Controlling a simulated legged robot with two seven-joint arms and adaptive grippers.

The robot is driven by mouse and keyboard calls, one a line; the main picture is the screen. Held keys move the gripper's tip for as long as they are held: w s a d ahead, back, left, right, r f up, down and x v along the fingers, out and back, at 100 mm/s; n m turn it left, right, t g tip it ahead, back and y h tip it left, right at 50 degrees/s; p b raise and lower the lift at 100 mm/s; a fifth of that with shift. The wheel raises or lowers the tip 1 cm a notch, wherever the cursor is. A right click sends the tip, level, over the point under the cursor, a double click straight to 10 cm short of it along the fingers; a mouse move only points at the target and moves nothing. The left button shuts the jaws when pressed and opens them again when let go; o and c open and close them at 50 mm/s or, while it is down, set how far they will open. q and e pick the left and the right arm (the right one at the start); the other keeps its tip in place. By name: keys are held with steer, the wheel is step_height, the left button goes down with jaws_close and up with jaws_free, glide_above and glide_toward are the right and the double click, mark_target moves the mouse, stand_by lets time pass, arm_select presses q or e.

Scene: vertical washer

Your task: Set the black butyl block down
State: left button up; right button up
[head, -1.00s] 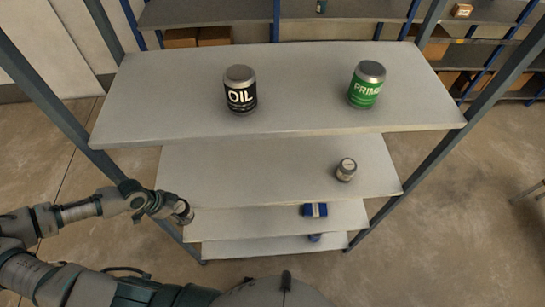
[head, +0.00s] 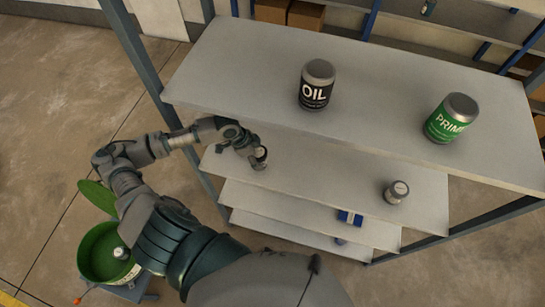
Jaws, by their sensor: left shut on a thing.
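My left gripper (head: 258,160) is over the left part of the second shelf (head: 320,170), just below and in front of the top shelf's front edge. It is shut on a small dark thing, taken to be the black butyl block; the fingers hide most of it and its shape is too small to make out. I cannot tell whether it touches the shelf. My right gripper is not in view.
A black OIL can (head: 316,85) and a green PRIMER can (head: 451,118) stand on the top shelf. A small grey can (head: 397,192) stands right on the second shelf; a blue box (head: 350,217) is lower. A green bucket (head: 84,262) stands lower left.

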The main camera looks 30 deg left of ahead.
arm_select(q)
steer(key=w+d, duration=0.1)
steer(key=d, duration=0.1)
steer(key=w+d+p, duration=0.1)
steer(key=w+d, duration=0.1)
steer(key=shift+w+d+f, duration=0.1)
steer(key=shift+w+d, duration=0.05)
steer(key=shift+w, duration=0.15)
steer(key=f, duration=0.3)
steer(key=shift+a+f+p, duration=0.1)
steer(key=shift+a+p, duration=0.15)
steer(key=shift+p, duration=0.15)
steer(key=shift+a+f, duration=0.25)
steer(key=shift+f, duration=0.05)
steer(key=o, duration=1.4)
steer(key=shift+s+d, duration=0.1)
steer(key=shift+d, duration=0.25)
steer(key=shift+r, duration=0.1)
